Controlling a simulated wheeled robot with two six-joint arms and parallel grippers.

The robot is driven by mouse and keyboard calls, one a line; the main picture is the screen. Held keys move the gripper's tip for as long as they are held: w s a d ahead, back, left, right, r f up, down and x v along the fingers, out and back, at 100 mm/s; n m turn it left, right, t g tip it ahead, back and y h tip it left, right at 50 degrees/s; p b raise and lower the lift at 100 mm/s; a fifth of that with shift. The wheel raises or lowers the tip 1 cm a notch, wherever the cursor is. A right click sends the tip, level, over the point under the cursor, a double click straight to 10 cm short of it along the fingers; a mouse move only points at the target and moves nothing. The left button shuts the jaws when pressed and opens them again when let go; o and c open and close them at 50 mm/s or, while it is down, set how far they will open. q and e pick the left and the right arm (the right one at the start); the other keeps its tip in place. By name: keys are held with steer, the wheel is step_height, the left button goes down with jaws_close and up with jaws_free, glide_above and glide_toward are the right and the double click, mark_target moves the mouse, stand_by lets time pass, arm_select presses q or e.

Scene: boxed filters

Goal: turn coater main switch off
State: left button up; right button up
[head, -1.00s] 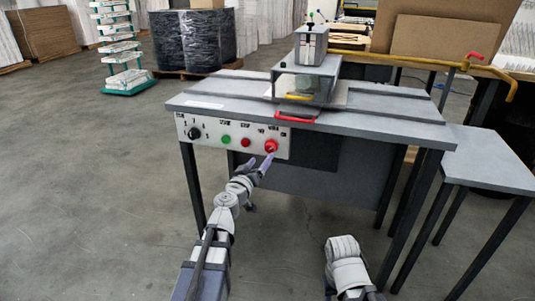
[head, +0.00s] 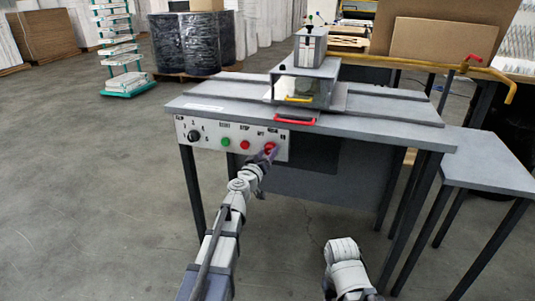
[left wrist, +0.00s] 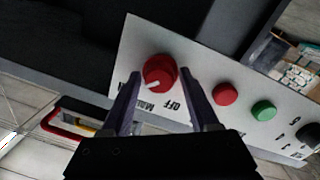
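The red main switch knob (head: 270,148) sits at the right end of the white control panel (head: 207,144) on the front of the grey machine table. In the left wrist view the knob (left wrist: 159,73) has a white pointer mark toward the lower left, on the side away from the OFF label. My left gripper (head: 268,155) is at the knob. In the wrist view its two dark fingers (left wrist: 158,75) are apart, one on each side of the knob; I cannot tell whether they touch it. My right arm is low in the head view, with its gripper not visible.
A red button (head: 245,145), a green button (head: 225,142) and a black selector knob (head: 194,136) share the panel. A red handle (head: 295,119) juts over the table's front edge above it. A lower side table (head: 490,160) stands right. The floor at left is clear.

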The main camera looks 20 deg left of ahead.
arm_select(q)
steer(key=c, duration=0.9)
steer(key=shift+n, duration=0.4)
steer(key=n, duration=0.4)
steer(key=shift+f+b, duration=0.1)
steer(key=shift+b, duration=0.25)
steer(key=n, duration=0.4)
steer(key=shift+n+t, duration=0.3)
steer(key=n, duration=0.4)
steer(key=shift+n+y+b, duration=0.4)
steer(key=shift+n, duration=2.1)
steer(key=shift+w+n, duration=0.1)
steer(key=shift+n, duration=0.2)
